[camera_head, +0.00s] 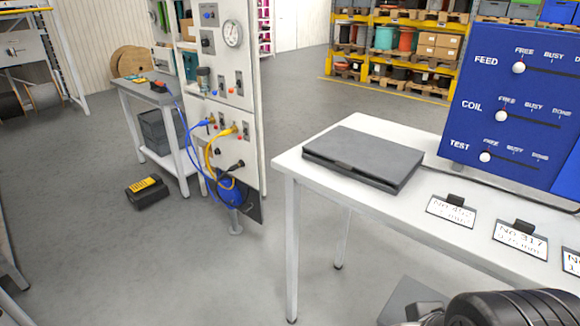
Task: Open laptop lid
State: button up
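A dark grey laptop (366,156) lies on the left end of a white table (310,195). Its lid is shut flat on its base. Its front edge, with a small notch, faces the lower left of the picture. My gripper's fingers do not show. A black rounded part, which looks like my own arm, is at the bottom right corner, below and apart from the laptop.
A blue panel (510,110) with FEED, COIL and TEST sliders stands right of the laptop. Several label cards (451,211) lie along the table's front. A tester panel (222,85) with blue and yellow cables stands left. Floor between is clear.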

aim_at(390, 162)
jog(key=i+l+u, duration=0.5)
jog(key=i+l, duration=0.25)
jog(key=l, duration=0.1)
